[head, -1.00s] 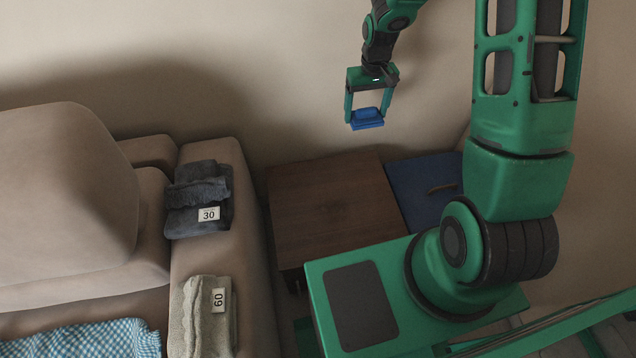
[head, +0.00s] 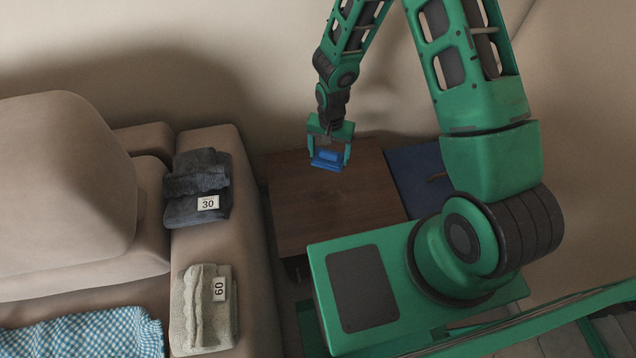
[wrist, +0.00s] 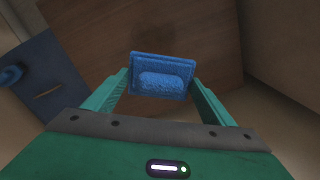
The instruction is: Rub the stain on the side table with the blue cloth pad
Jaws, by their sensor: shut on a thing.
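The blue cloth pad (head: 326,156) has a raised grip on its back. My gripper (head: 327,163) is shut on it, with one finger at each end, as the wrist view also shows for the pad (wrist: 162,80). The side table (head: 312,212) is dark brown wood, beside the sofa arm. In the head view, the pad appears over the far part of the tabletop; I cannot tell if it touches. The tabletop (wrist: 190,25) also shows beyond the pad in the wrist view.
The sofa arm (head: 250,240) on the left bears a dark folded cloth (head: 190,185) labelled 30 and a beige one (head: 196,310) labelled 60. A wall rises behind the table.

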